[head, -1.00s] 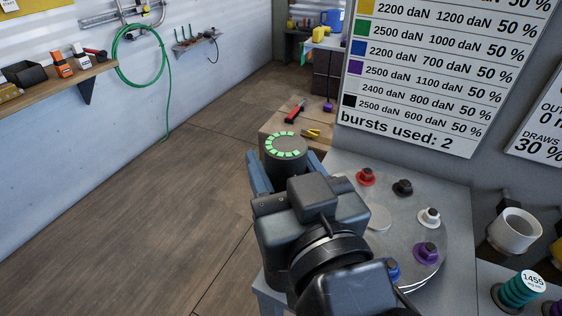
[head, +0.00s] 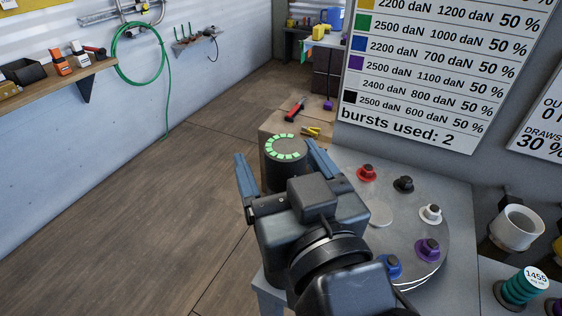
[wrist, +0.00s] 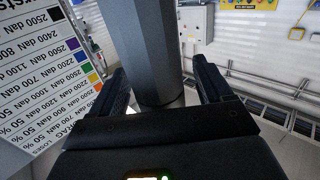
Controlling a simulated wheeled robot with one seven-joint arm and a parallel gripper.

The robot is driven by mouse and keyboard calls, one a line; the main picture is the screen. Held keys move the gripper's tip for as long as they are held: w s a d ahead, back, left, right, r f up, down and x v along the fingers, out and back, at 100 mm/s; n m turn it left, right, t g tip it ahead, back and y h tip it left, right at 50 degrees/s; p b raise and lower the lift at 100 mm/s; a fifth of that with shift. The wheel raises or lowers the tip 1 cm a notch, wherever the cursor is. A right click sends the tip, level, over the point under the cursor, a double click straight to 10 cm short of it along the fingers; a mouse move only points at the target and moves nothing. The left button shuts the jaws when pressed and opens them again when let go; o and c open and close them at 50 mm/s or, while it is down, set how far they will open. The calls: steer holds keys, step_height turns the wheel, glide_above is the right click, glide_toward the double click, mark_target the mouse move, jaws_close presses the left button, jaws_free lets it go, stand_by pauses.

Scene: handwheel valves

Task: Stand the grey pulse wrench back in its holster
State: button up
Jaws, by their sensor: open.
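The grey pulse wrench appears to be the dark grey upright cylinder (head: 286,172) with a ring of green lights on its top, in the middle of the head view. In the wrist view it is a grey faceted column (wrist: 145,45). My gripper (head: 277,153) is open, with one blue-grey finger on each side of the cylinder. In the wrist view, the fingers of my gripper (wrist: 163,80) flank the column with gaps showing. The wrench's lower end is hidden behind my gripper. A white ring-shaped cup (head: 516,228) on the right may be the holster; I cannot tell.
A round grey plate (head: 405,222) with several coloured knobs lies right of my gripper. A teal coil (head: 523,288) stands at lower right. A sign board (head: 430,70) rises behind. A red-handled tool (head: 295,110) lies on a wooden surface beyond. The floor at left is clear.

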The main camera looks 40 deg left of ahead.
steer(key=shift+f, duration=0.2)
steer(key=b+v, duration=0.2)
steer(key=v, duration=0.6)
steer(key=s+d+f+m+t+h, duration=0.1)
steer(key=d+f+m+t+h, duration=0.25)
steer(key=d+f, duration=0.5)
steer(key=s+d+f+m+t+h, duration=0.15)
steer(key=d+f+m+h, duration=0.35)
steer(key=d, duration=0.7)
steer(key=s+d+f+m+h, duration=0.3)
steer(key=s+d+h, duration=0.3)
steer(key=s+d, duration=0.7)
steer(key=s, duration=0.3)
steer(key=shift+d+h, duration=0.15)
steer(key=shift+h, duration=0.2)
